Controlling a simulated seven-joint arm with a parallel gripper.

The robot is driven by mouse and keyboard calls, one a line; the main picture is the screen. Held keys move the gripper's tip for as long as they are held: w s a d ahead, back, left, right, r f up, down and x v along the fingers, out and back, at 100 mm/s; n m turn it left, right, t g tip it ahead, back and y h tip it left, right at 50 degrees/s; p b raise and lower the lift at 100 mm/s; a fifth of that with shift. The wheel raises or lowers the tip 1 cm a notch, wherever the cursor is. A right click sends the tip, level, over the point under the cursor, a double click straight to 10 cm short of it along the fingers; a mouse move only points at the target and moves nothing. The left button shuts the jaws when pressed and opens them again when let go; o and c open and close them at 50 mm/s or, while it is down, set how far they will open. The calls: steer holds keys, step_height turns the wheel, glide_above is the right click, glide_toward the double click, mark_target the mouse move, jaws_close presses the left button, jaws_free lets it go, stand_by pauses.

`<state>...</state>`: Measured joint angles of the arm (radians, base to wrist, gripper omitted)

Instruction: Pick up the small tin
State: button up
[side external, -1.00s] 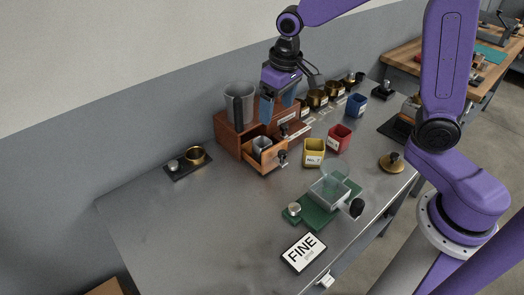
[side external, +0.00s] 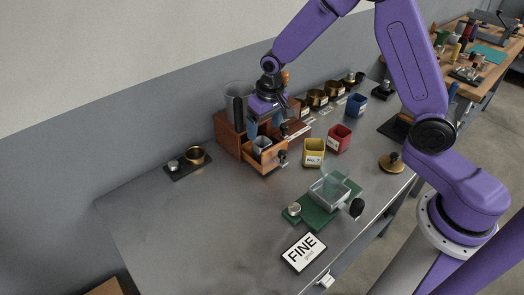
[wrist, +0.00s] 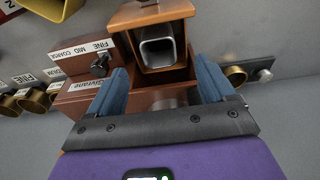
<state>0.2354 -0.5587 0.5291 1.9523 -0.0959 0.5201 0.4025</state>
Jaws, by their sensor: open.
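The small tin (side external: 261,142) is a grey, square, open-topped metal tin. It stands in the pulled-out wooden drawer (side external: 269,159) of a brown box. In the wrist view the tin (wrist: 147,57) shows its rounded square rim, with the drawer (wrist: 155,14) around it. My gripper (side external: 264,127) is just above the drawer, with its blue fingers apart and pointing down. In the wrist view the gripper (wrist: 160,70) is open, and the tin lies between and beyond the fingertips. Nothing is between the fingers, and I cannot tell the exact height gap.
The brown box (side external: 228,135) carries a clear grey jug (side external: 237,98) close behind my gripper. A yellow bin (side external: 314,155), a red bin (side external: 339,139) and a blue bin (side external: 356,105) stand to the right. Brass cups (side external: 317,98) line the back. The table's front left is clear.

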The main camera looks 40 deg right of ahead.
mark_target(262, 142)
steer(key=shift+w+d+f, duration=0.1)
steer(key=shift+w+f, duration=0.1)
steer(key=shift+f, duration=1)
steer(key=shift+w+a+f, duration=0.1)
steer(key=shift+w+f, duration=0.15)
steer(key=shift+f, duration=1)
steer(key=shift+w+d+f, duration=0.1)
steer(key=shift+w+f, duration=0.1)
steer(key=shift+f, duration=1)
steer(key=c, duration=1.1)
